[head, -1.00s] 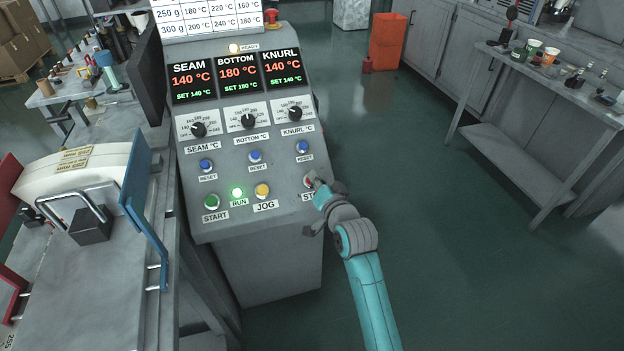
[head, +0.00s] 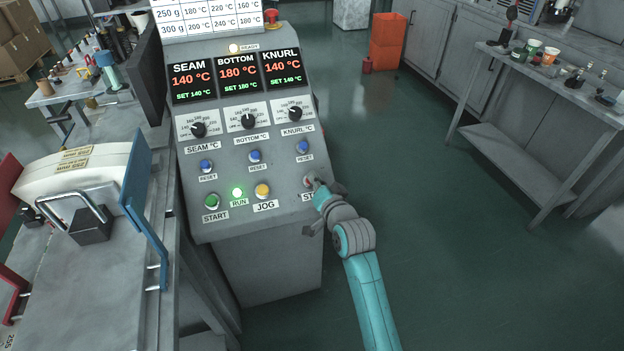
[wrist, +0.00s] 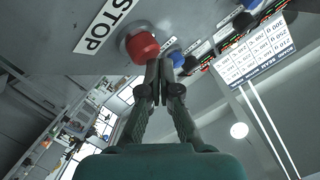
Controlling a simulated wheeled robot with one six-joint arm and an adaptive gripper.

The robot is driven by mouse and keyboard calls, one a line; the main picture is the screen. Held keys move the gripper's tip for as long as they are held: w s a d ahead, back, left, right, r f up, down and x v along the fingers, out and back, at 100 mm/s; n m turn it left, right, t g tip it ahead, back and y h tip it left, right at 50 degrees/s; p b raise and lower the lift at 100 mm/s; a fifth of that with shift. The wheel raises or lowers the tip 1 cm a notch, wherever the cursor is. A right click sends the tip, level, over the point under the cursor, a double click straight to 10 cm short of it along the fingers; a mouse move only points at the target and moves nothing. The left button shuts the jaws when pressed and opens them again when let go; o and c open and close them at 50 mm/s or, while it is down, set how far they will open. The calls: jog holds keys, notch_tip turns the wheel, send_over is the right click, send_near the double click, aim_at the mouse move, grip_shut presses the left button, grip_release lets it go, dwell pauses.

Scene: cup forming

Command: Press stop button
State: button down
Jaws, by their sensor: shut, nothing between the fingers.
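The red stop button (wrist: 142,46) sits beside its STOP label (wrist: 104,24) in the wrist view. In the head view the red button (head: 308,181) is at the lower right of the control panel, partly hidden by my gripper (head: 316,183). My gripper (wrist: 159,68) is shut and empty. Its fingertips are right at the button's edge in the picture; I cannot tell whether they touch it. The green RUN lamp (head: 237,192) is lit.
The grey panel (head: 240,220) also bears a green START button (head: 212,202), a yellow JOG button (head: 263,190) and blue RESET buttons (head: 303,147) nearby. A red emergency knob (head: 271,17) is at the top. Open floor lies right of the panel.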

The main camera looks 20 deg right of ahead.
jog(key=shift+w+f, duration=0.25)
jog(key=shift+f, duration=0.1)
dwell(0.5)
dwell(0.3)
jog(key=shift+s+r, duration=0.55)
jog(key=shift+r, duration=0.2)
jog(key=shift+s+r, duration=0.1)
jog(key=shift+s+r, duration=0.7)
jog(key=shift+r, duration=0.3)
jog(key=shift+s+r, duration=0.7)
jog(key=shift+r, duration=0.25)
